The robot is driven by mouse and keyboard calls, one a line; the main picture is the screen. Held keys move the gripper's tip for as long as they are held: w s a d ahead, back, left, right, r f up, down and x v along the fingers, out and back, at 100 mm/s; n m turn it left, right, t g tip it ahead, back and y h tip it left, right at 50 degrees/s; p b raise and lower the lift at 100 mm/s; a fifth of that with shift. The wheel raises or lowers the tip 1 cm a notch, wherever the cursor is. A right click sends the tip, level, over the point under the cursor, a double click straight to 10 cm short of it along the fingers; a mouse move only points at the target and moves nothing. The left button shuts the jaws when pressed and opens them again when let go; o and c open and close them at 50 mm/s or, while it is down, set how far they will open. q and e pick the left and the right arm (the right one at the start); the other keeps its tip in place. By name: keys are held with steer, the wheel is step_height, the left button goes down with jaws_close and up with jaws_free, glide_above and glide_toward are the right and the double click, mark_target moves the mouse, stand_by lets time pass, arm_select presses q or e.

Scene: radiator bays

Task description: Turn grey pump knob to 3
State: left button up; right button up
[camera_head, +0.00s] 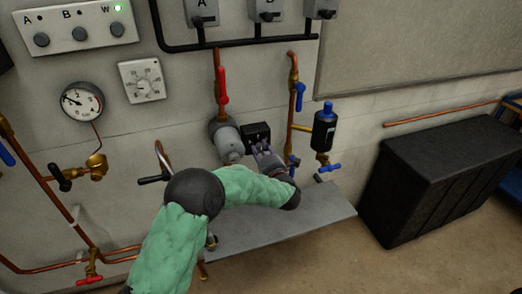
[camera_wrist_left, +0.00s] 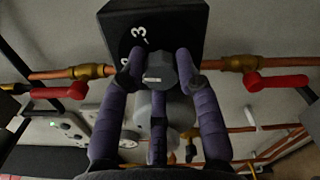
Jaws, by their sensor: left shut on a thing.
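The pump's black control box (camera_head: 256,131) is on the wall beside the grey pump body (camera_head: 228,140). In the left wrist view the box (camera_wrist_left: 165,18) shows a white 3 and part of another number. The grey knob (camera_wrist_left: 158,72) sticks out from its face, with a short pale mark on it. My left gripper (camera_head: 262,149) reaches the box from the front. In the wrist view its purple fingers (camera_wrist_left: 157,68) are closed around the knob. The fingers hide part of the scale, and I cannot tell which number the knob points at. My right gripper is not in view.
A red lever (camera_head: 222,86) is on the pipe above the pump. A blue-capped black canister (camera_head: 324,126) and blue valves stand to the right. A grey shelf (camera_head: 285,222) lies below my arm. A large black chest (camera_head: 435,180) stands at the right.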

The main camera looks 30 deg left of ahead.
arm_select(q)
steer(key=m, duration=0.2)
steer(key=m+p, duration=0.1)
steer(key=m, duration=0.1)
steer(key=shift+w+d+r+m, duration=0.1)
steer(key=shift+w+r+m, duration=0.1)
steer(key=shift+r+m, duration=0.15)
steer(key=m+p, duration=0.2)
steer(key=m, duration=0.2)
steer(key=shift+f, duration=0.15)
steer(key=shift+f+m+p, duration=0.1)
steer(key=shift+m+p, duration=0.4)
steer(key=shift+m, duration=0.35)
steer(key=shift+f+m, duration=0.1)
steer(key=shift+m, duration=0.2)
jaws_close()
steer(key=shift+d, duration=0.1)
steer(key=o, duration=0.9)
jaws_free()
steer(key=shift+o, duration=1.1)
steer(key=shift+w+f, duration=0.1)
steer(key=shift+f, duration=0.05)
